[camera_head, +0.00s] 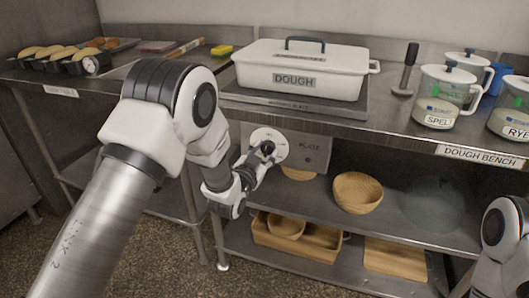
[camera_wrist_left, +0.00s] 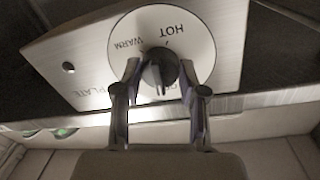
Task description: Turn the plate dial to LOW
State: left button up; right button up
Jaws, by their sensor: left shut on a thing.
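The plate dial is a small dark knob (camera_head: 267,147) on a round white face (camera_head: 270,137), set in the metal panel marked PLATE under the bench's front edge. In the left wrist view the knob (camera_wrist_left: 160,72) sits between the two fingers of my left gripper (camera_wrist_left: 160,74), which is shut on it. The lettering there is upside down: HOT and WARM are readable, other marks are partly covered by the fingers. I cannot tell clearly where the knob points. My left gripper (camera_head: 261,155) reaches the dial from the front left in the head view.
A white DOUGH box (camera_head: 303,72) stands on the plate (camera_head: 235,93) above the dial. Jars marked SPELT (camera_head: 436,112) and RYE (camera_head: 513,124) stand to the right. A wooden bowl (camera_head: 358,192) is on the shelf below. My right arm shows at the lower right.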

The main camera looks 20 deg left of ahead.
pick_arm(q)
jog(key=m, duration=0.5)
jog(key=shift+r+m, duration=0.1)
jog(key=shift+m, duration=0.3)
jog(key=m, duration=0.6)
jog(key=shift+g+y, duration=0.3)
jog(key=shift+g, duration=0.1)
jog(key=o, duration=1.1)
jog(key=shift+d, duration=0.1)
jog(key=shift+o, duration=0.2)
jog(key=s, duration=1.2)
jog(key=shift+a+r, duration=0.35)
jog(key=shift+r, duration=0.05)
